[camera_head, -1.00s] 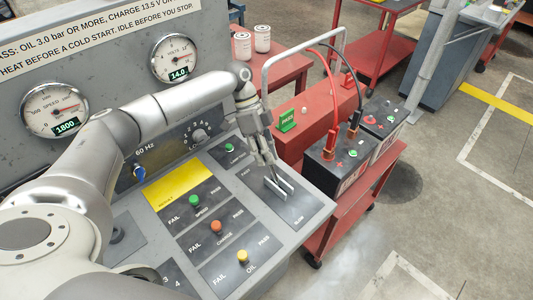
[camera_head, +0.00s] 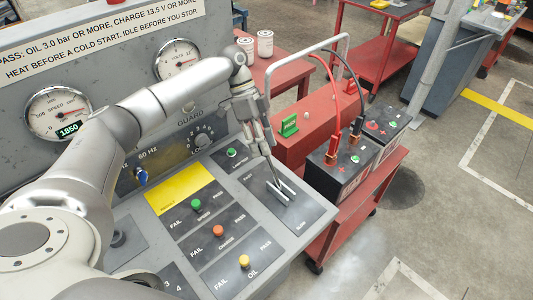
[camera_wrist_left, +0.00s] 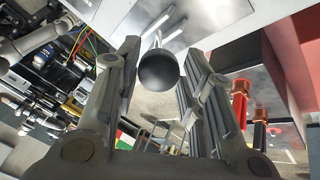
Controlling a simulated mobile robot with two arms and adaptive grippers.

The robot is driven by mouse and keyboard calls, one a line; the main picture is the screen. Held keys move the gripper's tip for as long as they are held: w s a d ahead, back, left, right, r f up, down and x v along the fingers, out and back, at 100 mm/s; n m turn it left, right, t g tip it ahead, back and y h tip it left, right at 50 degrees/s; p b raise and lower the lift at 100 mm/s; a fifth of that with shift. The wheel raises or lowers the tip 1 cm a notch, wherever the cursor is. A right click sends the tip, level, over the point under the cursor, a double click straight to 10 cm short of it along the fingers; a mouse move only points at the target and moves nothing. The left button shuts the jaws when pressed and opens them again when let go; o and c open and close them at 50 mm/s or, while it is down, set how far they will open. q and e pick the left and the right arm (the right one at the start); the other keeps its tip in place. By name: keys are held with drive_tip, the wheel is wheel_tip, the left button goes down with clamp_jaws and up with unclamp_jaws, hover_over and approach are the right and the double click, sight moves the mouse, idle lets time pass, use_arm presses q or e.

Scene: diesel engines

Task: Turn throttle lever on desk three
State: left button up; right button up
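The throttle plate (camera_head: 293,212), marked FAST and SLOW, is on the right end of the grey desk in the head view, with two pale slots. My left gripper (camera_head: 266,148) is above the far end of the slots, pointing down. In the left wrist view, a black ball knob (camera_wrist_left: 158,71) on a metal stem lies between the fingers of my left gripper (camera_wrist_left: 160,62). The fingers are spread on both sides of the knob, and I see no clear grip on it. My right gripper is not in view.
A speed gauge (camera_head: 58,112) reads about 1850. Green (camera_head: 196,204), orange (camera_head: 218,231) and yellow (camera_head: 244,261) buttons are left of the throttle plate. A metal rail (camera_head: 306,48), red bench and batteries (camera_head: 326,172) with cables stand close on the right.

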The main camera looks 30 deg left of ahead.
use_arm(q)
drive_tip(key=v, duration=0.7)
drive_tip(key=shift+a+r, duration=0.2)
drive_tip(key=shift+r, duration=0.1)
